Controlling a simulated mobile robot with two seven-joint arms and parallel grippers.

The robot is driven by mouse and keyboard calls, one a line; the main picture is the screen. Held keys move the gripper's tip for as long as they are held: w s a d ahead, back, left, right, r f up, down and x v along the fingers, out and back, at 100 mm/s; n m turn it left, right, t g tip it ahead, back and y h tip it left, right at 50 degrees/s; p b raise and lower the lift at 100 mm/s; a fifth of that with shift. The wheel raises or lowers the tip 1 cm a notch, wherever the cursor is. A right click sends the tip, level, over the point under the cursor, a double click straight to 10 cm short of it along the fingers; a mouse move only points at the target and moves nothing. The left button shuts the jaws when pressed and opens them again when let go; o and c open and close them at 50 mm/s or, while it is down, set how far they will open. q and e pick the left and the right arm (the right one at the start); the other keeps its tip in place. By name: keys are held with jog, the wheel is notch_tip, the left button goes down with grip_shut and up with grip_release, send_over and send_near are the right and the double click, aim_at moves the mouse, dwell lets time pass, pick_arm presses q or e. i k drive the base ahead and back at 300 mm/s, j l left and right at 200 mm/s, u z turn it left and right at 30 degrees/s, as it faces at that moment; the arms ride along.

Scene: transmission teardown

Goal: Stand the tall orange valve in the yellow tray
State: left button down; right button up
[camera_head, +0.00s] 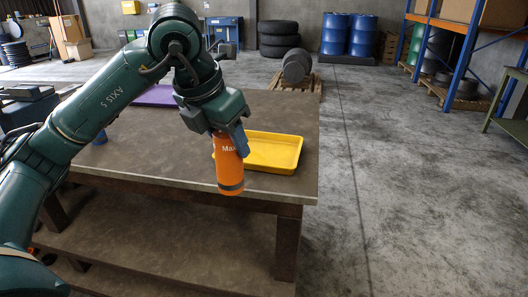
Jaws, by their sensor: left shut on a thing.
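The tall orange valve (230,173) is a cylinder with a dark band near its bottom and pale lettering near its top. My left gripper (239,141) is shut on its upper part and holds it roughly upright, in front of the near left part of the yellow tray in the picture. The yellow tray (289,153) lies on the brown table, and its visible part looks empty. The valve and gripper hide the tray's left end. I cannot tell the exact gap between valve and tray. My right gripper is not in view.
The brown table (160,150) has free room left of the tray. Open floor lies to the right. Tires (279,40) and blue drums (349,36) stand far back.

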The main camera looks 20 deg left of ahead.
aim_at(276, 157)
jog(key=i, duration=0.85)
